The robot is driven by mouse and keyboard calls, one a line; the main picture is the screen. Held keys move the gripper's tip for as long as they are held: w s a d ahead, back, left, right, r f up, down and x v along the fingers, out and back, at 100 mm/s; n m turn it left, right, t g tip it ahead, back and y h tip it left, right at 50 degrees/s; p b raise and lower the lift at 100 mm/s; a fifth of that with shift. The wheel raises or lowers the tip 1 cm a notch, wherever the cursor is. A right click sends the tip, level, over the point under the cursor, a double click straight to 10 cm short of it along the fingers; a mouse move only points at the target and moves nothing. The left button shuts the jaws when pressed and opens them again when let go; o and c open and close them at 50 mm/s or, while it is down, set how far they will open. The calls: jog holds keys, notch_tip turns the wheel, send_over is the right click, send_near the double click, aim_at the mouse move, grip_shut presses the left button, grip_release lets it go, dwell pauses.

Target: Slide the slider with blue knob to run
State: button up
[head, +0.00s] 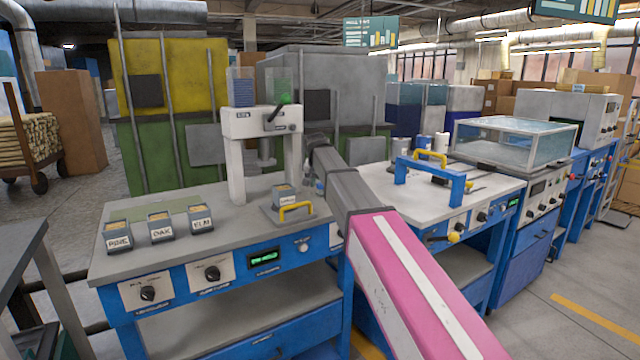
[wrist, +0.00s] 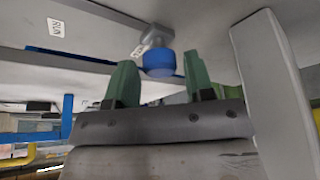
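The blue knob (wrist: 158,63) shows in the wrist view on a grey stem under a pale surface. A RUN label (wrist: 56,27) is at the upper left of that view, well to the left of the knob. A second small label beside the stem is partly hidden. My gripper (wrist: 159,78) is open, with its two green fingers on either side of the knob in the picture. I see no contact, and the depth between fingertips and knob is hard to tell. In the head view my arm covers the area around my gripper, and I cannot make out the slider.
A white press (head: 238,150) stands on the near bench, with bins marked PINE (head: 118,236), OAK (head: 161,227) and ELM (head: 200,219). A second bench (head: 380,190) has a blue-framed fixture (head: 458,188). In the wrist view a pale post (wrist: 270,90) rises close to the right finger.

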grip_shut()
jog(key=s+d, duration=0.1)
jog(key=s, duration=0.1)
jog(key=s+d, duration=0.2)
jog(key=s, duration=0.1)
jog(key=s+d, duration=0.2)
jog(key=s, duration=0.1)
jog(key=shift+d, duration=0.15)
jog(key=shift+o, duration=1.7)
grip_release()
jog(key=shift+r, duration=0.1)
jog(key=v, duration=1)
jog(key=shift+r, duration=0.3)
